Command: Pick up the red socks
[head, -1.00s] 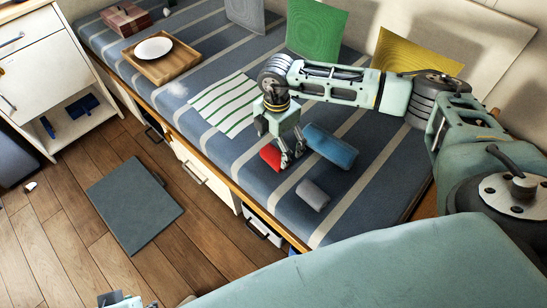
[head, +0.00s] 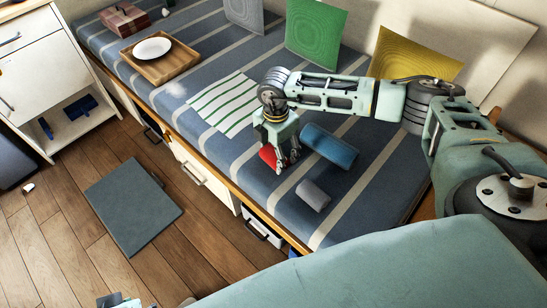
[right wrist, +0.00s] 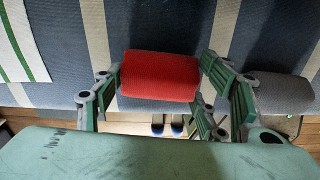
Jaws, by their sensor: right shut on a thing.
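The red socks (head: 267,155) are a small red roll on the striped blue bench cushion. My right gripper (head: 287,163) reaches down over them from the right. In the right wrist view the red roll (right wrist: 160,76) lies between the two fingers, which are shut on its two ends. It appears to be still at the cushion; I cannot tell whether it is lifted. Part of the roll is hidden by the gripper in the head view. Only a small teal piece, likely of my left gripper (head: 118,300), shows at the bottom edge; its fingers cannot be made out.
A blue roll (head: 329,146) lies just right of the gripper and a grey roll (head: 313,194) lies below it. A green-striped cloth (head: 222,103), a wooden tray (head: 178,66) with a white plate (head: 153,48) and several cushions are on the bench. A dark mat (head: 133,207) lies on the floor.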

